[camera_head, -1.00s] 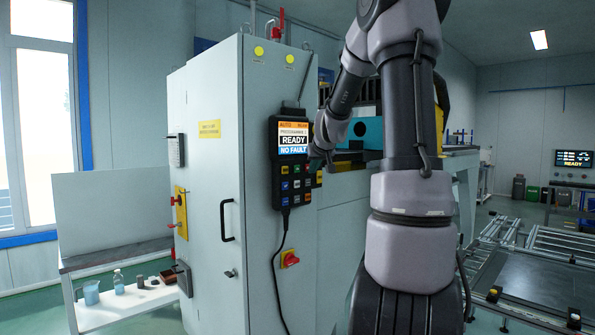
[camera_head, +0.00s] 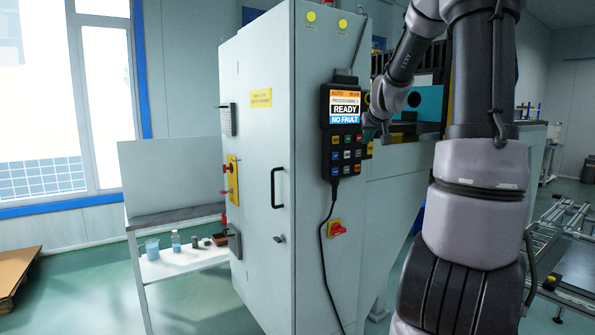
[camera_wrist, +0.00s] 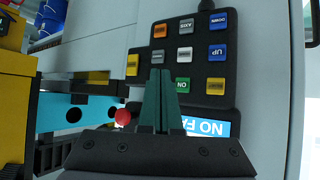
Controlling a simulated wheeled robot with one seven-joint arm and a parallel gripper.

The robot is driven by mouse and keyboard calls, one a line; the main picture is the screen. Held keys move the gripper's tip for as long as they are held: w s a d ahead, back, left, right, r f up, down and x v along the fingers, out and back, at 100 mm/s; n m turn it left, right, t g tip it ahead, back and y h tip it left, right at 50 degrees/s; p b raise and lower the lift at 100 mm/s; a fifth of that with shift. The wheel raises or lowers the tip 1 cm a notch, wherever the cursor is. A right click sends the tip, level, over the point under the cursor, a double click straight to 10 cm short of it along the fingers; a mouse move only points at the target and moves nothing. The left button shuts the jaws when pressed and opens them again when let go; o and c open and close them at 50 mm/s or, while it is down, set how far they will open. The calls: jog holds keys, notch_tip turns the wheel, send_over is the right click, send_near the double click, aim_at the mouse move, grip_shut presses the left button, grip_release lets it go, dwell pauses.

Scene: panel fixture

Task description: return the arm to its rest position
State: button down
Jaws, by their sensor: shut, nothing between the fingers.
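My arm rises at the right of the head view and bends over, with its forearm reaching down toward the cabinet. My gripper (camera_wrist: 161,92) shows in the wrist view, its two dark green fingers shut together and empty. The fingertips appear over the keypad of the black pendant (camera_wrist: 215,30); I cannot tell whether they touch it. In the head view the pendant (camera_head: 345,165) hangs on the front of the grey cabinet (camera_head: 262,215), and its screen reads READY and NO FAULT. In that view the fingertips are hard to make out, close to the pendant's right side.
A red rotary switch (camera_head: 337,229) sits below the pendant, whose cable hangs down the cabinet. A black door handle (camera_head: 275,187) sticks out to the left. A bench (camera_head: 172,222) with small items on its shelf stands left. A conveyor frame (camera_head: 570,240) is at the right.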

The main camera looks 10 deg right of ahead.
jog(key=s+a+r+g+y, duration=0.2)
jog(key=s+a+r, duration=0.1)
jog(key=s+a, duration=1.65)
jog(key=s+f+m+g+y, duration=0.1)
jog(key=s+f+m+y, duration=0.1)
jog(key=s, duration=1.1)
jog(key=shift+s+a+g, duration=0.2)
jog(key=shift+s+g, duration=0.1)
jog(key=shift+d, duration=0.1)
